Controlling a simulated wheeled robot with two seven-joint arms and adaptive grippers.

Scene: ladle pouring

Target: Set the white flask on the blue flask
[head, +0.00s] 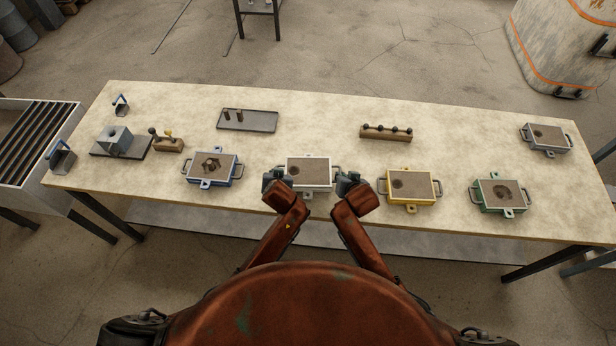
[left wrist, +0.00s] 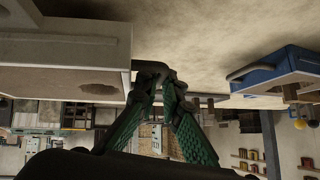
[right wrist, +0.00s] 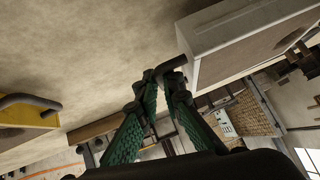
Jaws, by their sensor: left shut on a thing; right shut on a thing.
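The white flask (head: 309,172), a shallow box filled with brown sand with a hollow in it, is in the middle of the table between my grippers. My left gripper (head: 275,181) is shut on its left handle and my right gripper (head: 345,183) is shut on its right handle. The white flask also shows in the left wrist view (left wrist: 65,60) and the right wrist view (right wrist: 230,45). The blue flask (head: 211,168) stands on the table to the left, with a dark shaped hollow in its sand. It also shows in the left wrist view (left wrist: 275,70).
The yellow flask (head: 409,187) stands close to the right, with the green flask (head: 500,194) beyond it and a grey flask (head: 546,138) at the far right. Behind are a dark tray (head: 247,127) and a wooden rack (head: 386,134). A wooden block (head: 168,146) stands left of the blue flask.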

